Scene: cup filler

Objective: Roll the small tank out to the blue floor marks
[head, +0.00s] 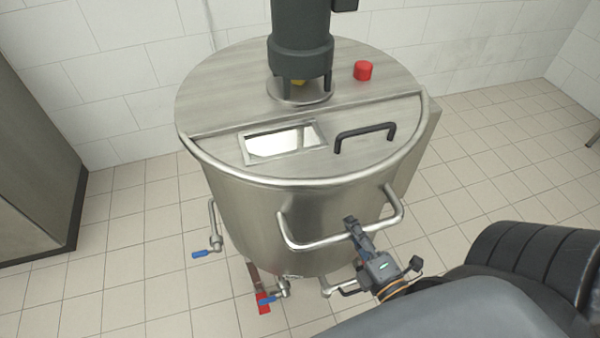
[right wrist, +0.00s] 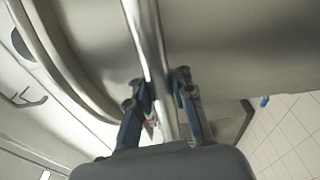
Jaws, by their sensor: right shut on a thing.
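The small tank (head: 262,207) is a round brushed-steel vessel standing upright on the tiled floor, with a dark motor (head: 300,45) on its lid. A steel push bar (head: 322,240) bends out from its near side. My right gripper (head: 352,226) is shut on this bar, right of its middle. In the right wrist view the bar (right wrist: 148,45) runs between the two fingers of the gripper (right wrist: 161,92). The tank's wheels are mostly hidden below it. My left gripper is out of view. I see no blue floor marks.
A dark cabinet (head: 38,150) stands at the left. White tiled walls (head: 470,40) close the back. Tiled floor (head: 130,240) is open at left and right.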

